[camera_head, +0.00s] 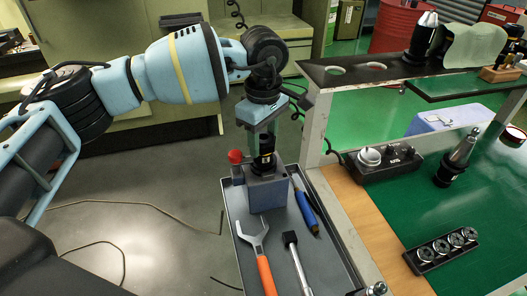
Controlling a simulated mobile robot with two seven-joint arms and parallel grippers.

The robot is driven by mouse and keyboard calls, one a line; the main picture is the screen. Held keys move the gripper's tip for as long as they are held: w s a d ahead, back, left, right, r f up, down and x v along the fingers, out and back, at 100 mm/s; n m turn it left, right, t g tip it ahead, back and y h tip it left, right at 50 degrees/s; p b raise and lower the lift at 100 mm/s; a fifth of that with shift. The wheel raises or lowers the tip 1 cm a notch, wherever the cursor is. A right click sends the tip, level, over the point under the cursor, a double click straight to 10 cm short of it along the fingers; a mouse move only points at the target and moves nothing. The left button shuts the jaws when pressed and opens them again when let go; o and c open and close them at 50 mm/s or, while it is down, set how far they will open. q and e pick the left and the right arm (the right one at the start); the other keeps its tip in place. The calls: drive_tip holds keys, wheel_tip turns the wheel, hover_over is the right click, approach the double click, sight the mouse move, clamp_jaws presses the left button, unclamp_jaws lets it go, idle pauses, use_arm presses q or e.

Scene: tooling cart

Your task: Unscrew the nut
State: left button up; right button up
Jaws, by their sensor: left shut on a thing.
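My left gripper (262,138) points straight down over the tray cart and is shut at the top of a dark tool holder (265,162). The holder stands upright in a grey-blue block (267,193) with a red knob (235,157) at its left. The nut at the holder's top is mostly hidden by the fingers, so I cannot make out its outline. My right gripper is not in view.
The grey tray (234,226) holds an orange-handled wrench (262,262), a black-headed tool (296,258) and a blue-handled tool (307,213). A frame post (318,125) stands close at the right.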

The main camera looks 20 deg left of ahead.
use_arm(q)
drive_tip(key=n+p, duration=0.1)
drive_tip(key=n, duration=0.2)
drive_tip(key=shift+r+n+p, duration=0.25)
drive_tip(key=shift+n+p, duration=0.05)
drive_tip(key=shift+p, duration=0.05)
drive_tip(key=shift+f+n, duration=0.25)
drive_tip(key=shift+n, duration=0.25)
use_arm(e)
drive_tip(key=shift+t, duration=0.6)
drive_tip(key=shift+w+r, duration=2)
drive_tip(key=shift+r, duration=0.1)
use_arm(q)
drive_tip(key=shift+r+n+p, duration=0.25)
drive_tip(key=shift+n+p, duration=0.3)
drive_tip(key=shift+n, duration=0.15)
drive_tip(key=shift+n+p, duration=0.35)
drive_tip(key=shift+n, duration=0.45)
drive_tip(key=shift+n+p, duration=0.55)
drive_tip(key=shift+n, duration=0.65)
drive_tip(key=shift+f+n, duration=0.25)
drive_tip(key=shift+n, duration=0.05)
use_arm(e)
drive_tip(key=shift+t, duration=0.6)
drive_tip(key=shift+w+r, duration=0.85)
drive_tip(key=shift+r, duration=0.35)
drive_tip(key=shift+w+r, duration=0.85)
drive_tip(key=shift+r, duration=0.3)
